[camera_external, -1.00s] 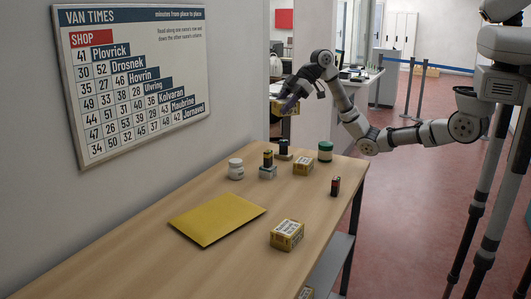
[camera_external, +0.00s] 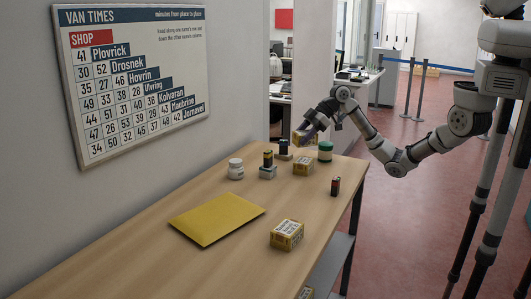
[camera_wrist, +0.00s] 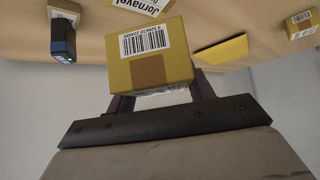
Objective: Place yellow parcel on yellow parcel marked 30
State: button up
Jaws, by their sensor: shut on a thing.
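My gripper (camera_external: 308,130) is shut on a yellow parcel (camera_wrist: 150,62), held in the air above the far end of the counter; it also shows in the external view (camera_external: 304,138). A barcode label faces the wrist camera, with "Jornavel" on a label at the top edge. One yellow parcel (camera_external: 303,167) stands on the counter just below the held one.
A yellow envelope (camera_external: 217,217) lies flat mid-counter. The wall board (camera_external: 135,75) lists 30 under Shop in Drosnek's row.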

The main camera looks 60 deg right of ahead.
aim_at(301, 160)
jog(key=shift+f+b, duration=2.1)
jog(key=shift+f, duration=1.05)
jog(key=shift+f, duration=0.2)
jog(key=o, duration=1)
jog(key=shift+r, duration=0.1)
jog(key=shift+o, duration=0.2)
jog(key=shift+r, duration=0.15)
jog(key=b+v, duration=0.2)
jog(key=v, duration=1)
jog(key=shift+b, duration=0.4)
